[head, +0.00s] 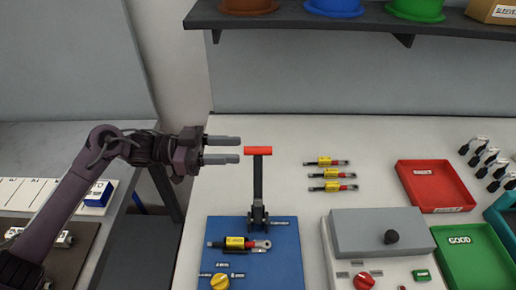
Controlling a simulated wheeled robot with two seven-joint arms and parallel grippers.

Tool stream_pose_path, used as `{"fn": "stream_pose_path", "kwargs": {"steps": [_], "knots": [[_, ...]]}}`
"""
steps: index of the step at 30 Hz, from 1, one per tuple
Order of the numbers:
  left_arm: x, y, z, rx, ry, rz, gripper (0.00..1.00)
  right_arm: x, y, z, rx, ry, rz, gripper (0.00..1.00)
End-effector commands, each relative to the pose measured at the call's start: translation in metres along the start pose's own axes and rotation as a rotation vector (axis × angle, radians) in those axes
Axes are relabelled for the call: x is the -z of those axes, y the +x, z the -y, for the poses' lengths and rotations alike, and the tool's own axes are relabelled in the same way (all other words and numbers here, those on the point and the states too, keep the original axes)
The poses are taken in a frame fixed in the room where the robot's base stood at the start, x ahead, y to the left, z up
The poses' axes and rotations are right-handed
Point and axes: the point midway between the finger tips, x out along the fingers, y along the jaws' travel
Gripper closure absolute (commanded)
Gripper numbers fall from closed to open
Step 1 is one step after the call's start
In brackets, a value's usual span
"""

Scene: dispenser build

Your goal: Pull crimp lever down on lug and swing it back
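The crimp lever (258,180) is a dark upright arm with a red crossbar handle (258,150) on top. It rises from a dark press on a blue base (290,255). A cable piece with a yellow label and a silver lug (263,244) lies on the base at the foot of the lever. My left gripper (239,149) points right with its two fingers apart and nothing between them. Its fingertips are just left of the red handle, apart from it in the picture; depth is hard to judge. My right gripper is not in view.
Several yellow-labelled cable pieces (331,175) lie right of the lever. A red tray (435,187), a green tray marked GOOD (465,240) and a grey box with a black knob (360,235) stand further right. A shelf (330,22) with bowls hangs at the back.

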Motion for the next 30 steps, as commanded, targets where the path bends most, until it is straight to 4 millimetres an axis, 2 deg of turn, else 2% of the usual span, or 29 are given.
{"fn": "stream_pose_path", "kwargs": {"steps": [3, 10, 15, 22, 30], "knots": [[0.005, 0.021, -0.001, -0.004, -0.002, -0.003, 0.6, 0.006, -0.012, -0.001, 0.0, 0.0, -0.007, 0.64], [0.004, 0.054, -0.001, -0.002, -0.002, -0.002, 0.6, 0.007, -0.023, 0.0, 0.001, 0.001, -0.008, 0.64], [0.002, 0.063, 0.0, 0.0, 0.0, -0.001, 0.6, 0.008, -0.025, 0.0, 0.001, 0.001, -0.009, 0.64], [0.001, 0.064, 0.0, 0.0, 0.0, 0.0, 0.6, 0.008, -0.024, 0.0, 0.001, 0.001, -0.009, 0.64], [0.001, 0.064, 0.0, 0.001, 0.0, 0.0, 0.94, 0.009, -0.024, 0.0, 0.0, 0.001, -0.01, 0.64]]}}
